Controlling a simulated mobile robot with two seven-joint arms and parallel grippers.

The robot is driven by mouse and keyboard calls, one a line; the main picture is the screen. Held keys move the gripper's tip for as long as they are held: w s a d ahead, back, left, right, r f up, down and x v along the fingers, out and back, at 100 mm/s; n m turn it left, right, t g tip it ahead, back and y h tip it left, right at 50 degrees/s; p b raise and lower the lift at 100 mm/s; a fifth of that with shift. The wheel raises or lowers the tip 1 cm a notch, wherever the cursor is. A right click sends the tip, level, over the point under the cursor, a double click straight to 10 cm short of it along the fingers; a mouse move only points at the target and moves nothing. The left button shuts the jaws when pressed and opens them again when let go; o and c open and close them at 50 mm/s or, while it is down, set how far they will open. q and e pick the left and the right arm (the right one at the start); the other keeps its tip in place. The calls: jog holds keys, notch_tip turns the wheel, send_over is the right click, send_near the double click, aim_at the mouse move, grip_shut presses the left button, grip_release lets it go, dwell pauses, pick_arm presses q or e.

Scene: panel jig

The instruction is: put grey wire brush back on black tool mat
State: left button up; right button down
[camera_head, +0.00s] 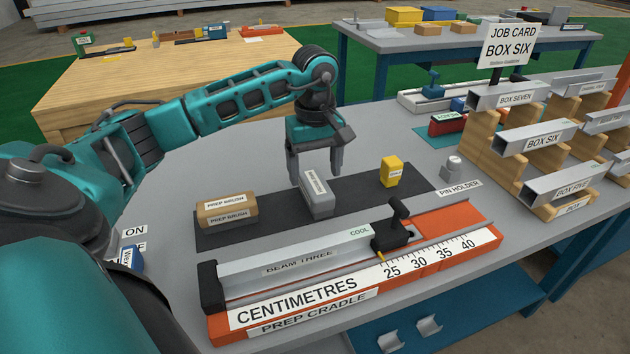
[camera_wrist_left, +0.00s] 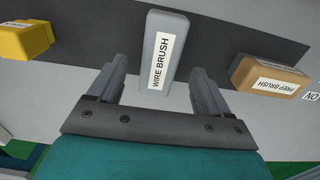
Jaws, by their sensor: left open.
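The grey wire brush (camera_head: 318,196) is a block with a white label, on the black tool mat (camera_head: 270,225), between the prep brush and the yellow block. In the left wrist view the wire brush (camera_wrist_left: 163,50) shows its "WIRE BRUSH" label, with the mat (camera_wrist_left: 215,38) behind it. My left gripper (camera_head: 315,180) is open, right at the wire brush. In the left wrist view the fingers (camera_wrist_left: 160,88) stand apart at either side of its near end, and I see no grip on it. My right gripper is in neither view.
The brown prep brush (camera_head: 228,210) lies on the mat's left part. A yellow block (camera_head: 391,171) stands on its right part. The orange prep cradle (camera_head: 440,232) with beam three (camera_head: 300,256) lies in front. Wooden racks with box beams (camera_head: 541,137) stand at the right.

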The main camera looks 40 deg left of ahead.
aim_at(315, 182)
pick_arm(q)
notch_tip(315, 182, up, 7)
jog(key=shift+p, duration=0.35)
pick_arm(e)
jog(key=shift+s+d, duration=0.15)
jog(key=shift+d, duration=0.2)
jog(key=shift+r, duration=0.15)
